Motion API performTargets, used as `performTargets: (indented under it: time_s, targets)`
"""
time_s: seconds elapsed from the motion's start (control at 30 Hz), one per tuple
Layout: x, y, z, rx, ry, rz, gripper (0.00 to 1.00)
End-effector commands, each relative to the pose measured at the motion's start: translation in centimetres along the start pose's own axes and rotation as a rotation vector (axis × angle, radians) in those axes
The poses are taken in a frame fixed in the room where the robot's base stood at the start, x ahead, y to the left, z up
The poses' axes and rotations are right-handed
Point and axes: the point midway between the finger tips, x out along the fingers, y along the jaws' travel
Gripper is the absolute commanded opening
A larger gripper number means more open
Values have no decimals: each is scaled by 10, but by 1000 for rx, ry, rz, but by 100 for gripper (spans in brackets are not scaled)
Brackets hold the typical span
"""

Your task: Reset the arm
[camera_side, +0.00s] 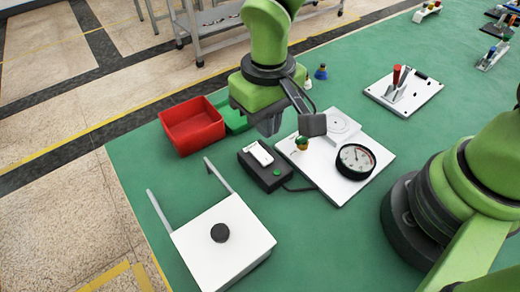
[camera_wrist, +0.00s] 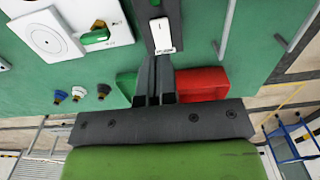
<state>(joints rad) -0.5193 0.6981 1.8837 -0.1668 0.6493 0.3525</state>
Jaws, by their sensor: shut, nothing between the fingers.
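My gripper (camera_side: 270,125) hangs from my green arm in the side view, above the table between the red bin (camera_side: 180,111) and the white board with the gauge (camera_side: 332,190). In the wrist view my gripper (camera_wrist: 154,60) shows its two dark fingers together, with nothing held between them. The fingers point toward the black box (camera_wrist: 144,8) with a white face, which also shows in the side view (camera_side: 278,184). The exact height of the fingertips above the table is hard to tell.
A green bin (camera_side: 235,118) sits beside the red one. A round gauge (camera_side: 356,161) stands on the white board. A white panel (camera_side: 240,237) with a black knob (camera_side: 220,232) and two rods lies in front.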

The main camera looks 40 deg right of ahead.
Motion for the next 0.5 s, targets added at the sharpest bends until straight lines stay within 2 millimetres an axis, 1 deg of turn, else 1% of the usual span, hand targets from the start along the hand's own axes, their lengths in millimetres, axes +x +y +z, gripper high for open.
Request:
performTargets:
  time_s: [0.07, 0.17, 0.27, 0.33, 0.4, 0.5]
  targets:
    - [-1, 0, 0, 1, 2, -1, 0]
    - [-13, 5, -2, 15, 19, -15, 0]
    - [-41, 17, -3, 51, 59, -46, 0]
    - [-68, 30, -1, 84, 102, -78, 0]
    - [-95, 44, 5, 119, 148, -109, 0]
    - [-129, 65, 18, 168, 217, -151, 0]
